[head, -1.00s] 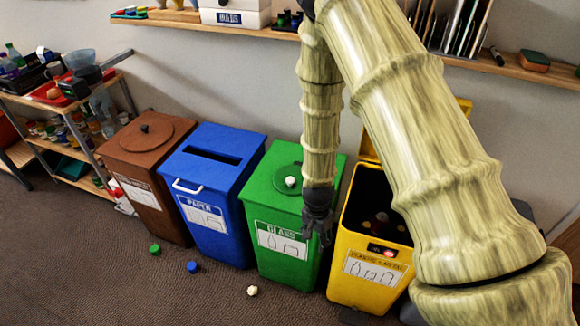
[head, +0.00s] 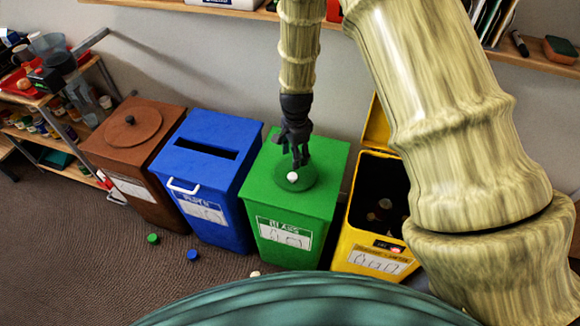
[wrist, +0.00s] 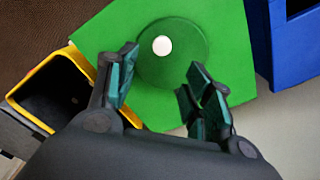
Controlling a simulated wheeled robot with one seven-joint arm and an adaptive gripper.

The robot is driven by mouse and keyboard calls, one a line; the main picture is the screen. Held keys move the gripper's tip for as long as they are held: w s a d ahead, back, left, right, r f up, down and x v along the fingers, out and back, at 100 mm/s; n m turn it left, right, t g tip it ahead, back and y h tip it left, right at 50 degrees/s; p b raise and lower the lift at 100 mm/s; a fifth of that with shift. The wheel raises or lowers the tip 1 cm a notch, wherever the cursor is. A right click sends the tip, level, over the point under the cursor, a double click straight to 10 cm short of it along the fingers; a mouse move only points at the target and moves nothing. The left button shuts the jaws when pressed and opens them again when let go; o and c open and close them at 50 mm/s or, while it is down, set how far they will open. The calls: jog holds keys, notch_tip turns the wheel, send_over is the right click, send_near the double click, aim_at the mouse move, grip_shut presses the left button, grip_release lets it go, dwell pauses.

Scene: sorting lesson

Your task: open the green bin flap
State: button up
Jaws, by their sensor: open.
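The green bin (head: 262,192) stands between the blue and yellow bins, with a white label on its front. Its round green flap (head: 312,178) lies closed on the top and carries a white knob (head: 292,177). My gripper (head: 297,160) is open and points down just above the flap, behind the knob in the head view. In the wrist view, the fingers (wrist: 160,85) are spread and empty, with the white knob (wrist: 162,45) beyond the tips, toward the left finger's side. I cannot tell the exact height of the fingertips above the flap.
The blue bin (head: 205,180) with a slot and the brown bin (head: 105,150) stand to the left. The yellow bin (head: 354,235) at the right has its lid up. Green (head: 153,238) and blue (head: 193,255) caps lie on the floor. A shelf (head: 540,64) runs above.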

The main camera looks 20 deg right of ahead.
aim_at(293, 175)
jog(key=shift+s+a+f, duration=0.1)
jog(key=shift+a+f, duration=0.1)
jog(key=shift+f, duration=0.55)
jog(key=shift+a+f+p, duration=0.15)
jog(key=shift+f+p, duration=1.05)
jog(key=shift+f, duration=3.1)
grip_shut()
